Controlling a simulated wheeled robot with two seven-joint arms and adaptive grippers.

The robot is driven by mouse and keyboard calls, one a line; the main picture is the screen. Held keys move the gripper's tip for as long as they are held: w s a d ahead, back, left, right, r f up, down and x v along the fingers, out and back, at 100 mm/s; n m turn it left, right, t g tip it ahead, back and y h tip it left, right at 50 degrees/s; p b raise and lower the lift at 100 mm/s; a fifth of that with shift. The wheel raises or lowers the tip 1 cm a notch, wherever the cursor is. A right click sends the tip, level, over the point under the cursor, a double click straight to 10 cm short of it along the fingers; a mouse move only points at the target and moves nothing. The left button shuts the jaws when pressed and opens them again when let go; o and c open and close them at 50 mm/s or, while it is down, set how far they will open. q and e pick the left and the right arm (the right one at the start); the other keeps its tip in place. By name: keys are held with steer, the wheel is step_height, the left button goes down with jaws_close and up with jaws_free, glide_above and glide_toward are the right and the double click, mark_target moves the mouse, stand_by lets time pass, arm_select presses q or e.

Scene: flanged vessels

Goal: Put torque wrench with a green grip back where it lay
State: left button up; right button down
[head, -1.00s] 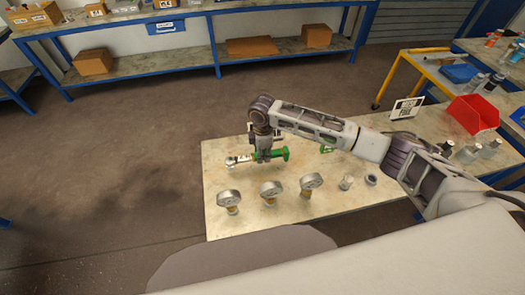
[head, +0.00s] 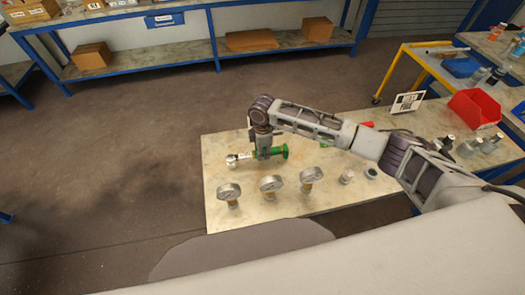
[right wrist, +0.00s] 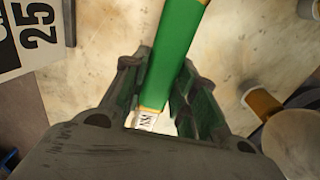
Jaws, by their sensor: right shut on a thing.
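The torque wrench (head: 239,160) has a silver head at its left end and a green grip (head: 283,151) at its right end. It lies across the far left part of the near table. My right gripper (head: 263,155) points down and is shut around the wrench. In the right wrist view, the green grip (right wrist: 178,50) runs up between the two fingers, with a white marked band at its lower end. I cannot tell whether the wrench touches the table or hangs just above it. My left gripper is out of view.
A red bin (head: 474,108) and a printed sign (head: 407,103) are farther right. A shelf (head: 150,63) stands beyond the floor.

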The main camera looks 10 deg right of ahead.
steer(key=shift+f, duration=0.4)
stand_by(0.4)
steer(key=c, duration=1.1)
jaws_free()
steer(key=shift+o, duration=0.2)
step_height(320, 180, up, 12)
steer(key=shift+s+f, duration=0.1)
